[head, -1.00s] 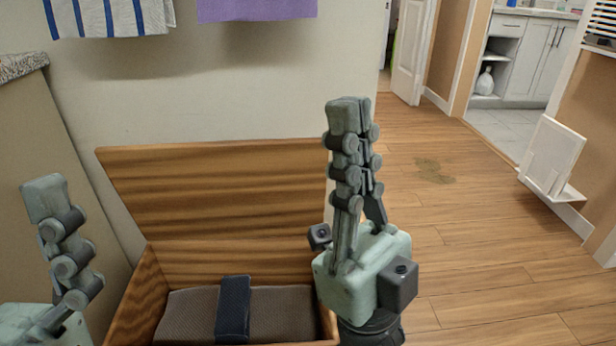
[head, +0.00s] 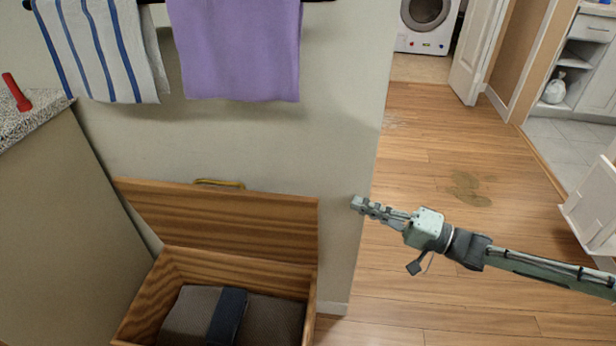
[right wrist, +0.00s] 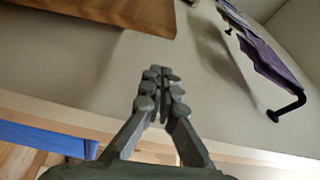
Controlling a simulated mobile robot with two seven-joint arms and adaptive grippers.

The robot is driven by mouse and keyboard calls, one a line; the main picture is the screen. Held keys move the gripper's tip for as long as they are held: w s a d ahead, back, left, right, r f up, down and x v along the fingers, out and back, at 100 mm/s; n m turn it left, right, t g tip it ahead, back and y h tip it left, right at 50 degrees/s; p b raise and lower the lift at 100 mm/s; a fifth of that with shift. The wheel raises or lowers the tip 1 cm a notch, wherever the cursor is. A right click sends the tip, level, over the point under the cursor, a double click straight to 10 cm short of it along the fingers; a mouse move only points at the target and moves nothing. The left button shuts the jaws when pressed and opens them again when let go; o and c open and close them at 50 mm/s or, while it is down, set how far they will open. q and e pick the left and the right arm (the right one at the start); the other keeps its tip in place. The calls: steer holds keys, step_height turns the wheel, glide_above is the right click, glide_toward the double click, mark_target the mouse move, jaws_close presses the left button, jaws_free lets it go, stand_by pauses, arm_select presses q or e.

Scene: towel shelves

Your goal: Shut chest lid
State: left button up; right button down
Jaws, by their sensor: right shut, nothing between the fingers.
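The wooden chest (head: 311,320) stands at the lower left of the head view, with its lid (head: 215,222) raised and leaning back near the wall. A brass-coloured handle (head: 218,184) shows at the lid's top edge. Grey-brown folded cloth (head: 268,318) with a dark band lies inside. My right gripper (head: 357,203) is shut and empty, to the right of the lid and apart from it, pointing left. In the right wrist view the shut fingers (right wrist: 158,75) point toward the wall, with a wooden edge (right wrist: 130,12) at the top left. My left gripper is out of view.
A striped towel (head: 100,45) and a purple towel (head: 238,50) hang on the wall above the chest. A stone-topped counter (head: 35,125) stands at the left. The wooden floor (head: 420,310) to the right is open.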

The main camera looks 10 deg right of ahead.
mark_target(328, 185)
steer(key=shift+m+h, duration=0.4)
steer(key=x, duration=0.3)
steer(key=w+d+x, duration=0.1)
steer(key=x, duration=0.5)
steer(key=shift+w+d+p, duration=0.1)
steer(key=shift+w+p, duration=0.2)
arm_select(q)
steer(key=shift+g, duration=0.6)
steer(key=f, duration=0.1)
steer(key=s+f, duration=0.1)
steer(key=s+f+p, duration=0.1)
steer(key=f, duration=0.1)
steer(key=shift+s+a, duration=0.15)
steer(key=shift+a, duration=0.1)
arm_select(e)
steer(key=s, duration=0.2)
steer(key=s+a, duration=0.1)
steer(key=s, duration=0.1)
steer(key=shift+a+f, duration=0.1)
steer(key=shift+f, duration=0.3)
